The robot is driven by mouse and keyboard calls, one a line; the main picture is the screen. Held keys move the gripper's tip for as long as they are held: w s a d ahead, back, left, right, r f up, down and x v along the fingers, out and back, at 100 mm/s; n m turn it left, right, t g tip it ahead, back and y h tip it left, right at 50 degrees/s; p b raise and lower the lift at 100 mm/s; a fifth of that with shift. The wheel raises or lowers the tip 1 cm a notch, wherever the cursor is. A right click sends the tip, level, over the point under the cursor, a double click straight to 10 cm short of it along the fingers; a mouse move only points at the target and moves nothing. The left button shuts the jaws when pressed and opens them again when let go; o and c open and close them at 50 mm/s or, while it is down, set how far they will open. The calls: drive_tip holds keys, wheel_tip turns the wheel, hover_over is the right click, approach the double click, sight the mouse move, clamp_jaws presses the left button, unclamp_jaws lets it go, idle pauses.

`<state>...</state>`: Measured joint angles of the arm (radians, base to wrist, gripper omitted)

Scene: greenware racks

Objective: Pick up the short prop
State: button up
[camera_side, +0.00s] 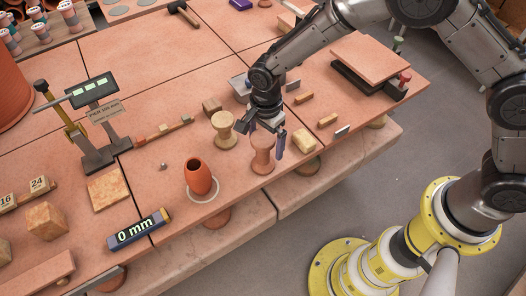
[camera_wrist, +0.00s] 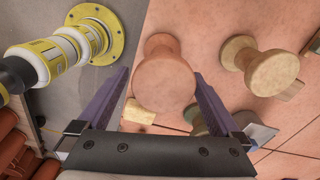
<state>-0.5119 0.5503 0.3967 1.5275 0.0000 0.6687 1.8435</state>
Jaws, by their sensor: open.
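Two spool-shaped props with narrow waists stand close together on the terracotta-coloured table. One is pinkish terracotta (camera_side: 262,160); the other is cream (camera_side: 224,131), to its left and farther back. Which is shorter I cannot tell. My gripper (camera_side: 264,136) points down over the pinkish prop, its two purple fingers apart. In the wrist view, the pinkish prop (camera_wrist: 165,84) shows its round top between the open fingers (camera_wrist: 163,73), with a gap on each side. The cream prop (camera_wrist: 273,73) is outside the right finger. In the side view, the gripper partly hides the pinkish prop's top.
An orange vase (camera_side: 199,178) stands on a pale ring left of the props. A tan block (camera_side: 304,141) is right of my gripper. A display reading 0 mm (camera_side: 138,230) lies near the front edge.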

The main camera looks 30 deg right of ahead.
sight(263, 154)
drive_tip(key=shift+w+a+f, duration=0.1)
drive_tip(key=shift+a+f, duration=0.05)
drive_tip(key=shift+f, duration=1.3)
drive_tip(key=shift+a+f, duration=0.1)
drive_tip(key=shift+f, duration=1.35)
drive_tip(key=shift+r, duration=0.1)
clamp_jaws()
